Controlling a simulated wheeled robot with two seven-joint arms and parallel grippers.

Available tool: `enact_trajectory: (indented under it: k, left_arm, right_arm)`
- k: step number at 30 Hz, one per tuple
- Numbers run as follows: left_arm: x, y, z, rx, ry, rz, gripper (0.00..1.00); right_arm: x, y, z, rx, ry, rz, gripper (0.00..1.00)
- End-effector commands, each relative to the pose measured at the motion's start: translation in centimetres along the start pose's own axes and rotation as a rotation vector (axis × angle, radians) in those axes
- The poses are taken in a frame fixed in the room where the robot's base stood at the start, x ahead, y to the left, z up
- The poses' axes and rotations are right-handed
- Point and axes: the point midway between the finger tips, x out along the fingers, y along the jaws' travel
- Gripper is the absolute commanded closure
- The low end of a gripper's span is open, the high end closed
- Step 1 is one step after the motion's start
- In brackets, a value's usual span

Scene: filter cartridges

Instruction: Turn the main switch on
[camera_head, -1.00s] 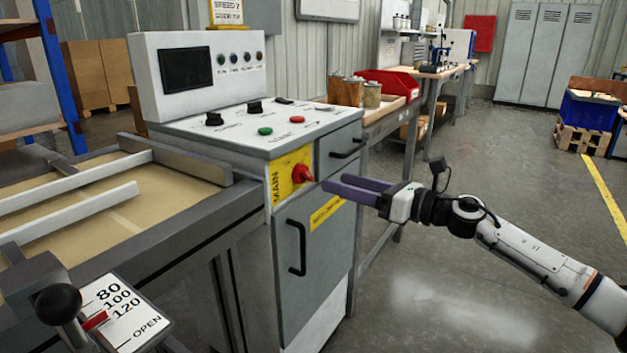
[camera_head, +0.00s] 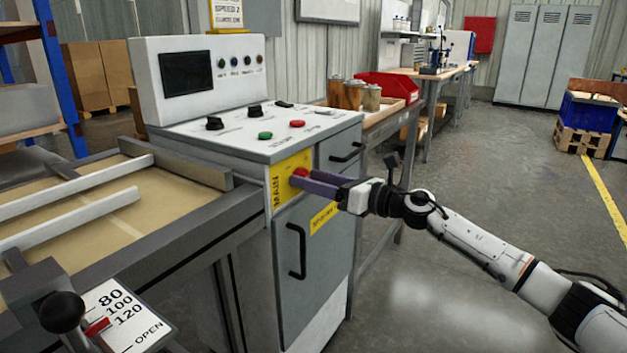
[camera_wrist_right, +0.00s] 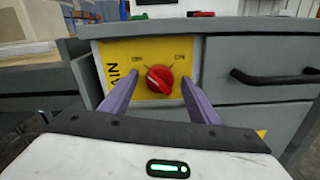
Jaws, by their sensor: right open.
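The main switch is a red rotary knob (camera_wrist_right: 160,79) on a yellow plate (camera_wrist_right: 130,54) lettered MAIN, on the front of the grey control cabinet. In the wrist view the knob's ridge slants to the upper left, between two position marks. In the head view the knob (camera_head: 299,174) is partly hidden by my fingers. My right gripper (camera_head: 305,180) is open, with its purple fingers pointing at the plate. In the wrist view the fingers (camera_wrist_right: 160,92) stand one on each side of the knob, with gaps to it. My left gripper is not in view.
A cabinet drawer handle (camera_wrist_right: 275,77) lies right of the knob. A door handle (camera_head: 296,250) is below. Green (camera_head: 265,135) and red (camera_head: 297,124) buttons sit on the console top. A lever (camera_head: 62,312) stands at the front left. The floor to the right is free.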

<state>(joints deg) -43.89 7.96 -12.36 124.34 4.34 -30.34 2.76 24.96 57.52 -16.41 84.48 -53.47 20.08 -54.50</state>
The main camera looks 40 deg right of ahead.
Motion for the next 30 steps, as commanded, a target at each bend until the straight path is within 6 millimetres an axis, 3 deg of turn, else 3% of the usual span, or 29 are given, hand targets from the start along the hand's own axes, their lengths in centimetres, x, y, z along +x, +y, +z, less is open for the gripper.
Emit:
enact_trajectory:
  k: [4, 11, 20, 30]
  left_arm:
    - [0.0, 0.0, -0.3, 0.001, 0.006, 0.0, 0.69]
    - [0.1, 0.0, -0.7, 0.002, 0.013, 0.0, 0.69]
    - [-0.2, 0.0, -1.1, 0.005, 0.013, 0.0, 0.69]
    - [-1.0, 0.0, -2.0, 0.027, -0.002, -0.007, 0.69]
  right_arm:
    - [0.0, 0.0, 0.0, 0.001, 0.0, 0.0, 0.48]
    - [0.0, 0.0, 0.0, 0.001, 0.0, 0.0, 0.86]
    - [0.0, 0.0, 0.1, 0.038, 0.0, 0.0, 0.86]
    - [0.0, 0.0, 0.3, 0.256, 0.001, 0.0, 0.86]
